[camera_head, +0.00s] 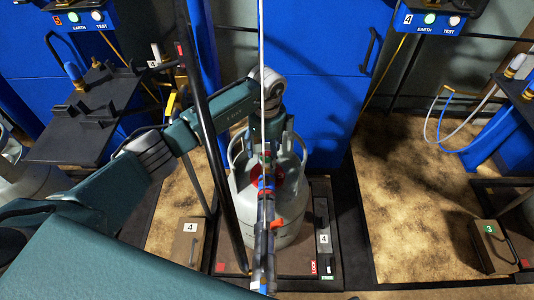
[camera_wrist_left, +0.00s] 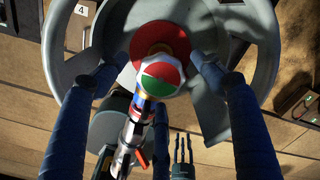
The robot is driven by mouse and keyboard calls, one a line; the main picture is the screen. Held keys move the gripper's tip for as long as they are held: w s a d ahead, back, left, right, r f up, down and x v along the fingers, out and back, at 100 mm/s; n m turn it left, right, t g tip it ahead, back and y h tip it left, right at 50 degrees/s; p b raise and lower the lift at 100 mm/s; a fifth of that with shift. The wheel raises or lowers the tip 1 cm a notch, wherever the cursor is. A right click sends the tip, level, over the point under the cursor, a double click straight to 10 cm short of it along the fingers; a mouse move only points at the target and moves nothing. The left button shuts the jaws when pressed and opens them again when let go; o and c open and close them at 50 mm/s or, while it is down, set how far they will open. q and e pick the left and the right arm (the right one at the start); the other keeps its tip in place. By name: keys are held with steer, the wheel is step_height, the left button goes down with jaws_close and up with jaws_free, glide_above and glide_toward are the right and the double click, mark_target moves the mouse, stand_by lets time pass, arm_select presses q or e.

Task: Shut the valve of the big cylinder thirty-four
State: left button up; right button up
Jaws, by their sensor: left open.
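A big grey cylinder (camera_head: 285,215) stands upright on the platform marked 4; no number thirty-four is readable on it. Its valve knob (camera_wrist_left: 163,76), with a red and green top and white edge, sits above a red disc (camera_wrist_left: 160,42) inside the grey collar (camera_wrist_left: 262,50). My left gripper (camera_wrist_left: 160,66) is open. Its blue fingers stand left and right of the knob, with a third below; I cannot tell whether they touch it. In the head view my left gripper (camera_head: 268,145) is above the collar, partly hidden by a thin upright line.
A filling connector (camera_wrist_left: 130,135) with a red-orange lever joins the valve from below in the wrist view. A dark slanted pole (camera_head: 205,110) stands left of the cylinder. Blue cabinets (camera_head: 320,110) are behind.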

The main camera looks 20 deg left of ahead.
arm_select(q)
steer(key=shift+c, duration=0.5)
steer(key=c, duration=1.1)
steer(key=shift+o, duration=0.2)
